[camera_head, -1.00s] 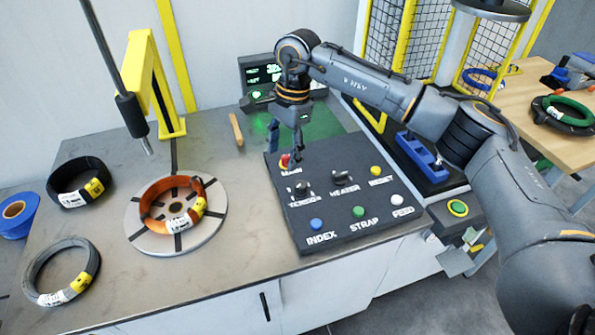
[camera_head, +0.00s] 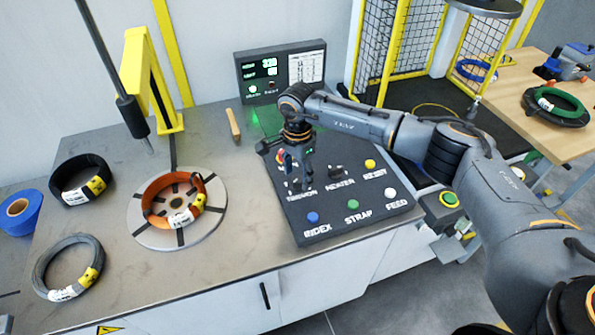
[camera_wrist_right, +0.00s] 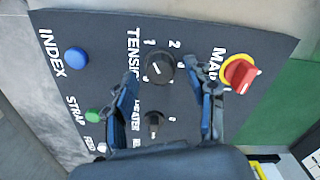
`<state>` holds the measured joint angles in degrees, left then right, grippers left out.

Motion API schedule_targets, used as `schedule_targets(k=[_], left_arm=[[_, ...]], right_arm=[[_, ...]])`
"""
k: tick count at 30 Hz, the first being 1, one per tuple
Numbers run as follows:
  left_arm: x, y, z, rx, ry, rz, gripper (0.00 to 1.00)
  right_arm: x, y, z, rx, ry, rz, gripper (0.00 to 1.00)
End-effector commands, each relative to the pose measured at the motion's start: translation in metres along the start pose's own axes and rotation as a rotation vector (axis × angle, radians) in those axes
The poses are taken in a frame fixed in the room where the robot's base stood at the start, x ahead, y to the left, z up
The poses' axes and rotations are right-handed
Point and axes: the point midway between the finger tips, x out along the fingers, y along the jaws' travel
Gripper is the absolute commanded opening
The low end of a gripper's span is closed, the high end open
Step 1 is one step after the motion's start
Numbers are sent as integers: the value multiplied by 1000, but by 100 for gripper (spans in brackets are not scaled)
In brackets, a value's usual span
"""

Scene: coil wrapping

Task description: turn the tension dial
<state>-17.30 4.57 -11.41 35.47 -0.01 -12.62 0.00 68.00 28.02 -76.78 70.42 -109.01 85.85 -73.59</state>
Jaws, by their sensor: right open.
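The tension dial (camera_wrist_right: 158,68) is a round black knob with a pale pointer mark, on the dark control panel (camera_wrist_right: 200,25). It shows in the right wrist view, between the two fingers of my right gripper (camera_wrist_right: 167,80). The fingers are open, one on each side, with gaps visible between them and the knob. In the head view my right gripper (camera_head: 296,183) points down over the TENSION label and hides most of the dial. My left gripper is not in view.
Close by are the red and yellow main switch (camera_wrist_right: 238,73), the heater knob (camera_wrist_right: 153,123) and the blue index button (camera_wrist_right: 76,61). A screen (camera_head: 280,70) stands behind the panel. An orange coil (camera_head: 160,190) lies on the round turntable (camera_head: 140,236) to the left.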

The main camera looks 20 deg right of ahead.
Motion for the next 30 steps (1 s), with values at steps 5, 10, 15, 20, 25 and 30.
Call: schedule_targets(k=[5, 10, 15, 20, 25, 30], left_arm=[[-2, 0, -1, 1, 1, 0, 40], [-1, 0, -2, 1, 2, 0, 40], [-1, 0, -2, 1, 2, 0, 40], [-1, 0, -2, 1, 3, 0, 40], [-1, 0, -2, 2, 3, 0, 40], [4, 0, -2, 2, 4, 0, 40]], right_arm=[[7, 0, 0, -1, 1, 0, 55], [7, 0, 0, -1, 1, 0, 55], [7, 0, 0, -1, 1, 0, 29], [7, 0, 0, -1, 0, 0, 1], [7, 0, 0, 6, 0, 0, 1], [8, 0, 0, 46, 0, 0, 1]])
